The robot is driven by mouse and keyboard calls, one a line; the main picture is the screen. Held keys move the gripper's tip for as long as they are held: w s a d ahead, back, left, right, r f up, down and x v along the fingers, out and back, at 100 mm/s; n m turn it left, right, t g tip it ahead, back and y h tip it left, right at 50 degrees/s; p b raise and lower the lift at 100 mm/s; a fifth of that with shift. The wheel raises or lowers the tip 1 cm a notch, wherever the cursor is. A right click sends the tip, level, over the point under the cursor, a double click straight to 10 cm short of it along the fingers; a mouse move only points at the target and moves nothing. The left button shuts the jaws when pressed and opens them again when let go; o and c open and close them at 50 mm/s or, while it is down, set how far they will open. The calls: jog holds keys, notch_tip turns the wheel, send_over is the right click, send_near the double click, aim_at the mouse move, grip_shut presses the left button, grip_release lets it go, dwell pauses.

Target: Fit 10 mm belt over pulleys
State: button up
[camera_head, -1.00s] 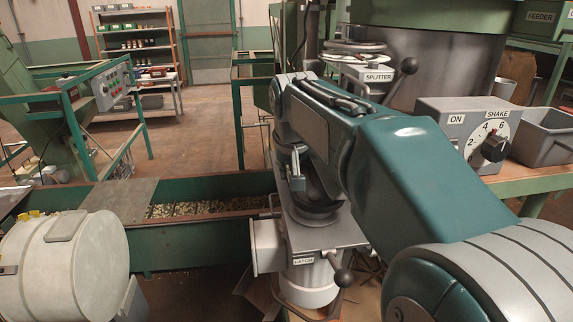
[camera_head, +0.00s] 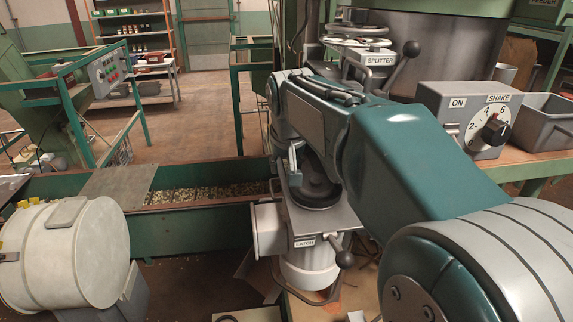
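My arm reaches from the lower right to the machine in the middle. My gripper (camera_head: 294,166) seems to be the small grey part at its far end, over a dark round plate (camera_head: 318,190); its fingers are too small and hidden to tell open from shut. Flat round discs (camera_head: 360,43), which may be pulleys, lie behind the arm above the SPLITTER label (camera_head: 380,60). I cannot make out a 10 mm belt in this view. Much of the machine behind my arm is hidden.
A LATCH lever (camera_head: 344,259) sticks out below. The SHAKE control box (camera_head: 470,118) is at right. A nut trough (camera_head: 205,193) and a pale drum (camera_head: 75,255) are at left. Open floor lies behind.

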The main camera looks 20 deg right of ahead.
jog(key=shift+a, duration=0.15)
jog(key=v, duration=1.2)
